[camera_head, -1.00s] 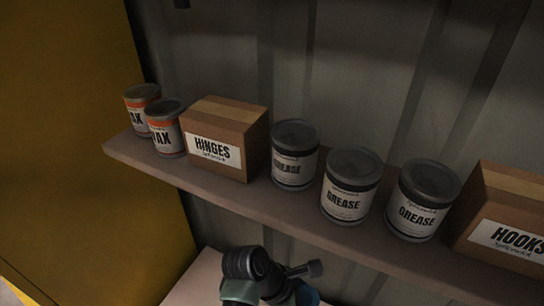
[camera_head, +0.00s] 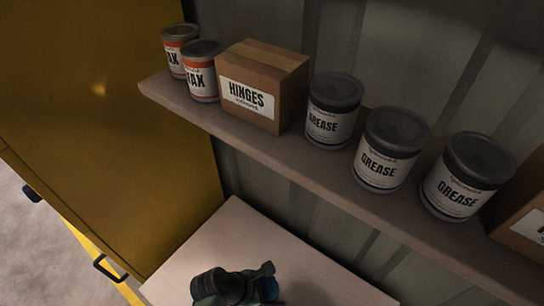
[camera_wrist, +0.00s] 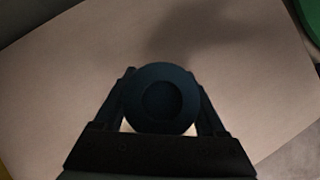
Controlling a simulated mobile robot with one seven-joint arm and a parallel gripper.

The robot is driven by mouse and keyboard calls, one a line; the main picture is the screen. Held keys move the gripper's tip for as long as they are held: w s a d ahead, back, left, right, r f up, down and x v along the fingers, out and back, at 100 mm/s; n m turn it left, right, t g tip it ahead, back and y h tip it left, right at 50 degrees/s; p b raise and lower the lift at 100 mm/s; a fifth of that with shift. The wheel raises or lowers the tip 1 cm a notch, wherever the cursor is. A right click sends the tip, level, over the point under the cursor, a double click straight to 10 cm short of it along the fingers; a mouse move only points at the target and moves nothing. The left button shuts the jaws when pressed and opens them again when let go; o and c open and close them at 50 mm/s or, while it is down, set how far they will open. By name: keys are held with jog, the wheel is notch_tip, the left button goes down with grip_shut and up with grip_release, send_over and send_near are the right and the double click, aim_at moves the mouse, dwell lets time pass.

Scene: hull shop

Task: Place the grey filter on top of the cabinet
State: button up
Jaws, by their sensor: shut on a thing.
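In the wrist view my gripper (camera_wrist: 161,78) is shut on a dark round thing, the grey filter (camera_wrist: 162,98). It looks nearly black in this light, and its round end with a darker disc in the middle faces the camera. A pale flat surface (camera_wrist: 225,70) lies beyond it; I cannot tell the gap. In the head view the dark end of my arm (camera_head: 235,287) shows over a pale top (camera_head: 310,272) below the shelf. The filter cannot be made out clearly there. A tall yellow cabinet (camera_head: 110,120) stands at the left; its top is out of view.
A black handle (camera_head: 108,268) shows at lower left. A green thing (camera_wrist: 310,18) edges the wrist view.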

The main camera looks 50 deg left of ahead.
jog(key=shift+f, duration=1.2)
jog(key=shift+f, duration=0.2)
jog(key=o, duration=1.4)
jog(key=shift+r, duration=0.15)
jog(key=shift+r, duration=0.2)
jog(key=v, duration=1.1)
jog(key=shift+s+r, duration=0.25)
jog(key=shift+r, duration=0.05)
jog(key=shift+a, duration=0.15)
